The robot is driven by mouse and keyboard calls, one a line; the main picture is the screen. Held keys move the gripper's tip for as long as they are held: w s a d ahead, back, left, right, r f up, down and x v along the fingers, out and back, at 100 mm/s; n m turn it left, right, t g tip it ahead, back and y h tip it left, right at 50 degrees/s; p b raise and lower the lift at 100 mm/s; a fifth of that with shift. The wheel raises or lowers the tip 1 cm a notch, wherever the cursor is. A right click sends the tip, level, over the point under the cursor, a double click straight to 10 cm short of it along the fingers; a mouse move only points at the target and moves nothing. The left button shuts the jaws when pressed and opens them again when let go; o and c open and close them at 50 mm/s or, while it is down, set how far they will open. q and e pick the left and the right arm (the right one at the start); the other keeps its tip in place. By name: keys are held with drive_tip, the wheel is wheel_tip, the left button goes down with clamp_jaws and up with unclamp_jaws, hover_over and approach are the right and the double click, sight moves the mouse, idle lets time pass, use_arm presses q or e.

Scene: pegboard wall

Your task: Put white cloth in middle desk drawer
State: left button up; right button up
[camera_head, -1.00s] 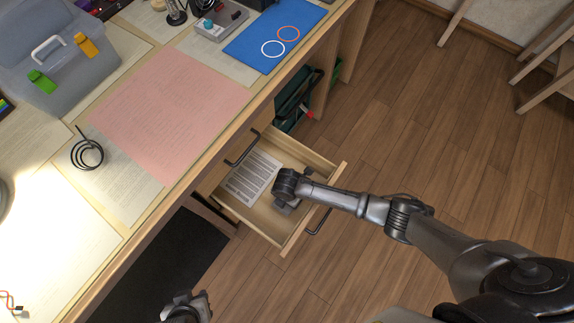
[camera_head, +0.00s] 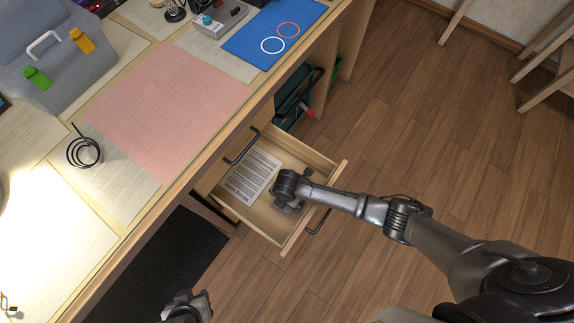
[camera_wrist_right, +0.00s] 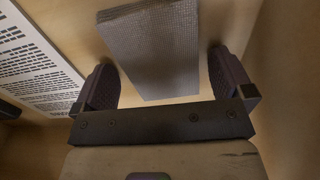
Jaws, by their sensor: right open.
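The desk drawer (camera_head: 262,219) is pulled out, with a dark handle (camera_head: 319,222) on its front. The white cloth (camera_wrist_right: 155,42) looks light grey, ribbed and folded in the right wrist view. It lies over the drawer's wooden floor, between the spread fingers of my right gripper (camera_wrist_right: 162,82). Gaps show beside the cloth, so the fingers are apart and not clamping it. In the head view my right gripper (camera_head: 288,205) is down inside the drawer and mostly hides the cloth. My left gripper (camera_head: 188,306) is at the bottom edge, with its fingers unclear.
A printed sheet (camera_head: 250,177) lies in the drawer, left of my right gripper. Another dark handle (camera_head: 242,148) is above the drawer's back. The desktop holds a pink sheet (camera_head: 165,112), a blue mat (camera_head: 262,45) and a grey box (camera_head: 62,62).

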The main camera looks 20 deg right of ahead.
drive_tip(key=shift+r, duration=0.1)
wheel_tip(320, 180, up, 12)
drive_tip(key=p, duration=0.6)
drive_tip(key=shift+p, duration=0.4)
drive_tip(key=shift+r, duration=0.1)
